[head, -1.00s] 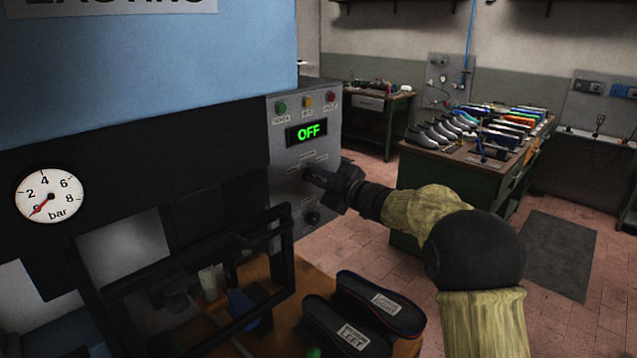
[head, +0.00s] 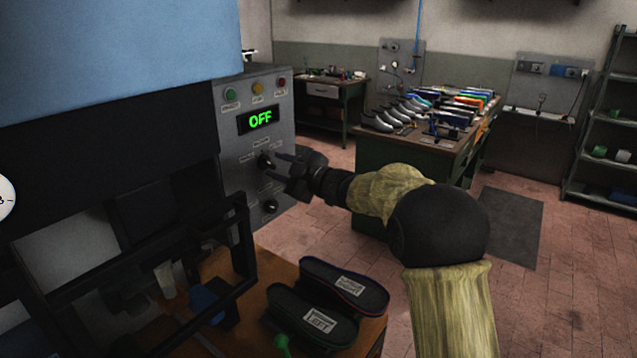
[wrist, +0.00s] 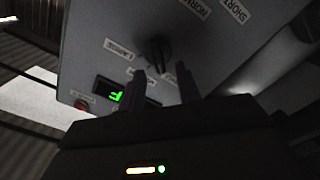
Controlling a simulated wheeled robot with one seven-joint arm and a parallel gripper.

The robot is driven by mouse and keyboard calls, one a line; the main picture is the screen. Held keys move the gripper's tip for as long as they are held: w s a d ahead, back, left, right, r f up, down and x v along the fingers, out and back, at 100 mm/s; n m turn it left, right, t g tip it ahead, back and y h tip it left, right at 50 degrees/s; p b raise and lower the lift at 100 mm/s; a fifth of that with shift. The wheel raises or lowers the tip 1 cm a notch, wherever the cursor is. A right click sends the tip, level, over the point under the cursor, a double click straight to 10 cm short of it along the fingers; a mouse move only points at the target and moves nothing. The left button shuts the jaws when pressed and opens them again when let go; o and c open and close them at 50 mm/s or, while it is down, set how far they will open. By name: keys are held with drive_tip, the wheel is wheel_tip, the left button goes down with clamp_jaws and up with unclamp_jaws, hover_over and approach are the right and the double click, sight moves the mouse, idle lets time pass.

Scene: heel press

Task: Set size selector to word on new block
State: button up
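The control panel (head: 245,120) has an upper black selector knob (head: 265,160) with small word labels around it. In the wrist view the knob (wrist: 158,54) sits just beyond and between my fingertips, and one label beside it seems to read LARGE (wrist: 121,49). My gripper (head: 284,167) is open, a little off the knob, with no visible contact. Two black sole-shaped blocks lie on the wooden bench; the front one (head: 290,309) is marked LEFT, and the rear one (head: 322,272) has a two-line label too small to read surely.
A lower knob (head: 270,206) sits on the panel, with NORMAL (wrist: 193,6) and SHORT (wrist: 235,10) labels in the wrist view. A dark press frame (head: 245,235) stands near at left.

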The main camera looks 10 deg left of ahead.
drive_tip(key=b+v, duration=0.3)
drive_tip(key=v, duration=1.2)
drive_tip(key=shift+b, duration=0.4)
drive_tip(key=shift+s+a, duration=0.1)
